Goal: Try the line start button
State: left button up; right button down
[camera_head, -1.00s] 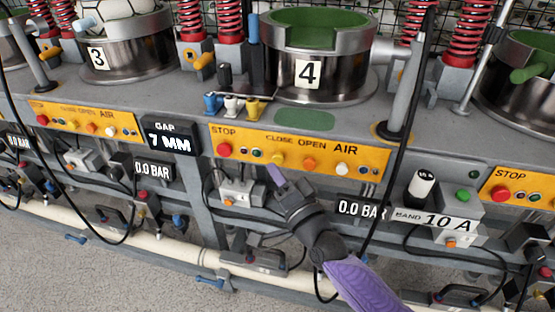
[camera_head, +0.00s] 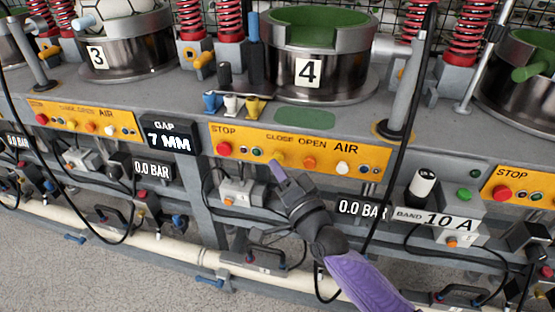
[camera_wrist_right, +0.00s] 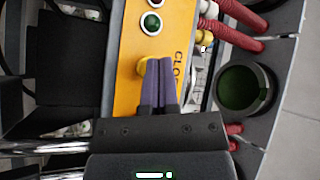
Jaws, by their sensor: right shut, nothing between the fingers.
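No button in view is readably labelled line start. The yellow panel (camera_head: 325,146) of station 4 reads STOP, CLOSE, OPEN, AIR and has a red button (camera_head: 224,149), small green and dark ones, a yellow button (camera_head: 277,158), an orange button (camera_head: 309,163) and a white button (camera_head: 343,167). My right gripper (camera_head: 276,166) is shut and empty, its purple fingertips just at the yellow button. In the right wrist view the fingers (camera_wrist_right: 159,64) lie beside the yellow button (camera_wrist_right: 142,66); I cannot tell whether they touch. My left gripper is out of view.
A black cable (camera_head: 398,150) hangs across the panel's right end. Station 4's metal pot (camera_head: 315,75) stands above; pipes and hoses run below.

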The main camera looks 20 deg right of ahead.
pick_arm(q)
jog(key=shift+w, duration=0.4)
